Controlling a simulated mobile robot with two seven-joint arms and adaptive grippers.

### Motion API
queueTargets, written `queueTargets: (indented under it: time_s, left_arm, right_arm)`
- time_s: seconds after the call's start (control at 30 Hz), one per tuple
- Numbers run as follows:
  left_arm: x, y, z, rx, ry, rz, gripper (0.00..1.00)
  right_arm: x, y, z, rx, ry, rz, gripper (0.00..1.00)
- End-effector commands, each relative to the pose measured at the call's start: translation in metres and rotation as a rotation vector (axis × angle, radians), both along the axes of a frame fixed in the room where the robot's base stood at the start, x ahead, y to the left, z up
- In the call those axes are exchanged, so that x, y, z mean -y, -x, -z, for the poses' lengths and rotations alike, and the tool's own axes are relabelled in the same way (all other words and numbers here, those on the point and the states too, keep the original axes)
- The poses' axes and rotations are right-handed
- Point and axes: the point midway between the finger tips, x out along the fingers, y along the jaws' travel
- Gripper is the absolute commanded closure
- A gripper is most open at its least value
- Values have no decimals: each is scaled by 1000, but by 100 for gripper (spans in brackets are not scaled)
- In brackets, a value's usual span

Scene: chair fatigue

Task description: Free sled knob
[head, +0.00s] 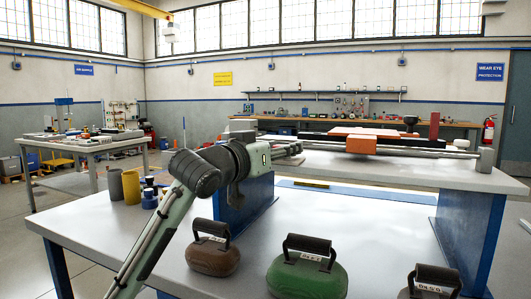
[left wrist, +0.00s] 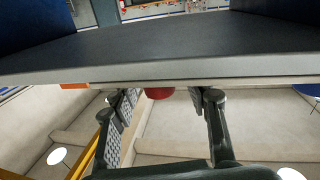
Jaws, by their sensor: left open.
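The sled, an orange block (head: 361,145), sits on light rails on the raised grey bench top in the head view. A dark knob-like shape (head: 411,120) and a dark red upright piece (head: 434,126) stand behind its right end; I cannot tell which is the sled knob. My left gripper (head: 290,150) is at the left end of the raised top, left of the orange block and apart from it. In the left wrist view its fingers (left wrist: 155,97) are spread and empty. A red rounded piece (left wrist: 160,93) shows beyond them, partly hidden by the slab edge.
The raised top (head: 400,170) rests on blue supports. A yellow cylinder (head: 131,187) stands left of my arm. The table's middle is clear.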

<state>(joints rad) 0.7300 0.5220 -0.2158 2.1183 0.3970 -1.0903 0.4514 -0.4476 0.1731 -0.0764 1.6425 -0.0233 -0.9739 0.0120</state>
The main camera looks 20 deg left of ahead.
Motion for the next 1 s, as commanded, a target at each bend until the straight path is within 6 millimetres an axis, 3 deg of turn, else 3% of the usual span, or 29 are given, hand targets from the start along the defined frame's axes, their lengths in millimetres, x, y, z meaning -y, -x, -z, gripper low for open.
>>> queueTargets:
  time_s: [0.2, 0.4, 1.0]
  left_arm:
    - [-11, 48, 1, 1, -3, -1, 54]
    - [-17, 76, 0, 0, -2, -1, 54]
    - [-18, 84, 0, -1, -1, 0, 54]
  right_arm:
    - [0, 0, 0, -1, 0, 0, 66]
    - [0, 0, 0, -1, -1, 0, 66]
    - [0, 1, 0, -2, -1, 0, 66]
